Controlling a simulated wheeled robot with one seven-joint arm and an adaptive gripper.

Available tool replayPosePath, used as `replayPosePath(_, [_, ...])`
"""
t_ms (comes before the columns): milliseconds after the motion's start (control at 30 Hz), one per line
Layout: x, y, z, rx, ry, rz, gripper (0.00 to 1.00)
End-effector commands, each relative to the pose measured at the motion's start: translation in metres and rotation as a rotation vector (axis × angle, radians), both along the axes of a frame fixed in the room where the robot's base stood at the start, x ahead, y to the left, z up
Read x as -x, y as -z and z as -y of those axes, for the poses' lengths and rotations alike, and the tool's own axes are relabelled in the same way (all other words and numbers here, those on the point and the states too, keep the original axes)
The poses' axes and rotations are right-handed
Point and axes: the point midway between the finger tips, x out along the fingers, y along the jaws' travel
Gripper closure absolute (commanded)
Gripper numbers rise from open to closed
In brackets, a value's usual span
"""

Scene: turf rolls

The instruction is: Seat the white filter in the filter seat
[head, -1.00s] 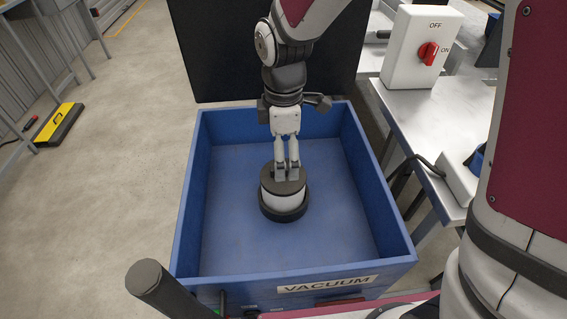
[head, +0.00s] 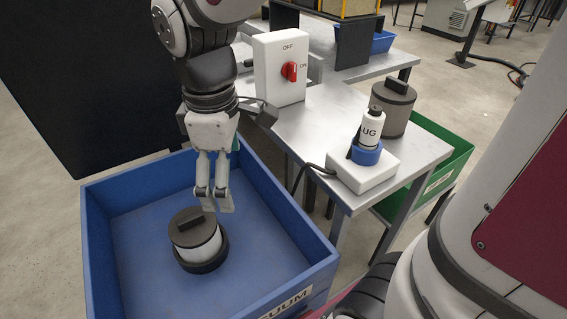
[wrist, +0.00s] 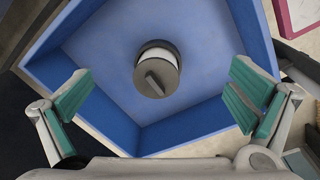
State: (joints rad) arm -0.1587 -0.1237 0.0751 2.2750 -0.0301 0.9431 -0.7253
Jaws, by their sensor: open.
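The white filter (head: 204,249), with a dark lid and a bar handle on top, stands upright inside the black ring of the filter seat (head: 205,265) on the floor of the blue VACUUM box (head: 262,290). In the wrist view the filter (wrist: 147,60) sits near the picture's middle, its lid facing me, and a dark arc of the seat shows past its edge. My gripper (head: 213,203) is open and empty, above the filter and apart from its handle. In the wrist view its fingers (wrist: 163,100) are spread wide to either side. How deep the filter sits is hard to tell.
On the metal table (head: 310,127) stand a white OFF/ON switch box (head: 279,68) with a red knob, a grey-brown filter (head: 391,110), and a white plug (head: 372,131) in a blue ring. A green bin (head: 440,165) lies beyond. A black panel (head: 85,95) stands behind the box.

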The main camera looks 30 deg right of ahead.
Motion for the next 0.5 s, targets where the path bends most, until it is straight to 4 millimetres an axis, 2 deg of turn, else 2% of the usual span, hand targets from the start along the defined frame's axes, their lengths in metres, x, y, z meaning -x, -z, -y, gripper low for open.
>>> replayPosePath(33, [0.012,-0.009,0.009,-0.004,0.069,0.012,0.00])
replayPosePath(200, [0.053,-0.028,0.031,-0.021,0.301,0.034,0.00])
replayPosePath(500, [0.127,-0.042,0.058,-0.067,0.702,0.065,0.00])
